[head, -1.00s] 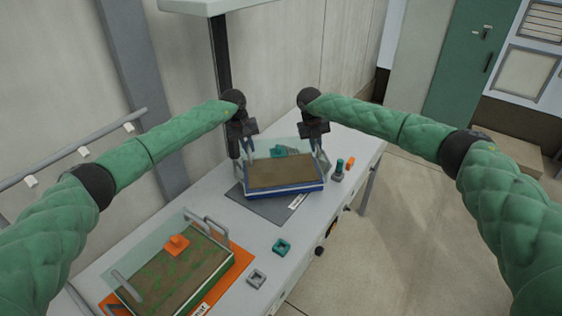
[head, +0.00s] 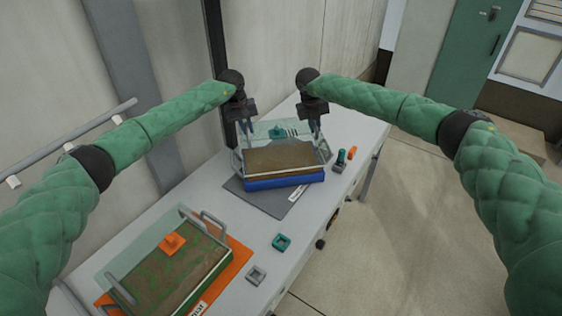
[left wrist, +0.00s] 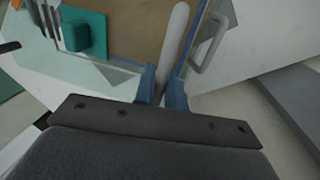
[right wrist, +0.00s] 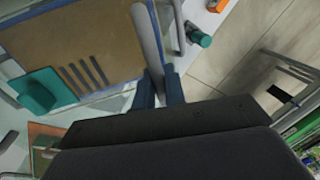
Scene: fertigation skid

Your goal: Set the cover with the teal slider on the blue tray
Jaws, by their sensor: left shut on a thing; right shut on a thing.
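The clear cover (head: 258,130) with the teal slider (head: 277,132) is at the back of the table, over the blue tray (head: 284,184). The tray is filled with brown soil. My left gripper (head: 246,128) is shut on the cover's left handle, and my right gripper (head: 316,128) on its right handle. A pale handle bar (left wrist: 173,45) shows between the left fingers; another pale bar (right wrist: 149,42) shows between the right fingers. The slider also shows in the left wrist view (left wrist: 88,32) and right wrist view (right wrist: 40,91). I cannot tell how large any gap between cover and tray is.
The tray is on a grey mat (head: 250,197). At the front left, a second covered tray with an orange slider (head: 172,243) sits on an orange mat (head: 239,258). A teal block (head: 282,242), grey block (head: 256,275) and teal-topped part (head: 341,158) stand near the right edge.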

